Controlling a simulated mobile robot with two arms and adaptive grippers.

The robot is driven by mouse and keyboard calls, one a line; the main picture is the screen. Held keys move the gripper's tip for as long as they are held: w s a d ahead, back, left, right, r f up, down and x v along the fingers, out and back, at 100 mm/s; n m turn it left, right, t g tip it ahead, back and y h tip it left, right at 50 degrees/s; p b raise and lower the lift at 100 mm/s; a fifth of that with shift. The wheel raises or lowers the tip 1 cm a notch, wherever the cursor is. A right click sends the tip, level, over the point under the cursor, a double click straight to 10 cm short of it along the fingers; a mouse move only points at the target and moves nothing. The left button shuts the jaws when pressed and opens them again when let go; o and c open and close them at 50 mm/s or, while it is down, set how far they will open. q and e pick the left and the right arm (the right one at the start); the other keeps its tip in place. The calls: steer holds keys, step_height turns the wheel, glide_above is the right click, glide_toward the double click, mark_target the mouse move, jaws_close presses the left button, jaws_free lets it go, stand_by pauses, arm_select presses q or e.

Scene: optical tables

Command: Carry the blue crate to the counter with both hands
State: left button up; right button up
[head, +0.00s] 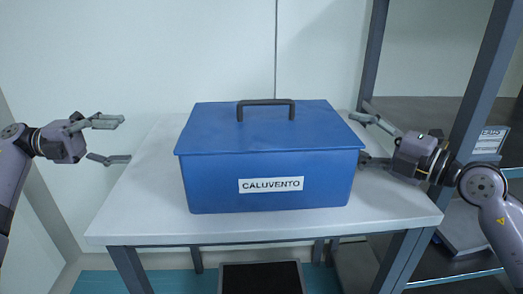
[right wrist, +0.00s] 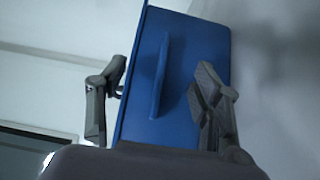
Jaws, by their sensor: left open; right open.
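The blue crate (head: 225,185) has a lid, a dark handle (head: 266,103) on top and a white label reading CALUVENTO. It sits upright on a white table (head: 130,205). My left gripper (head: 127,140) is open and empty, apart from the crate's left side, with its fingers pointing at it. My right gripper (head: 358,138) is open close to the crate's right side. Its fingertips overlap the crate's right edge in the head view; contact cannot be told. In the right wrist view the blue crate (right wrist: 180,75) shows between and beyond the open fingers (right wrist: 160,90).
A dark metal shelf frame (head: 371,50) stands behind and right of the table, near my right arm. A white labelled item (head: 489,141) is on the shelf at far right. A pale wall (head: 150,55) is behind. Bare table top lies left of the crate.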

step_height(320, 180, up, 10)
stand_by(0.6)
steer(key=shift+d+r, duration=0.1)
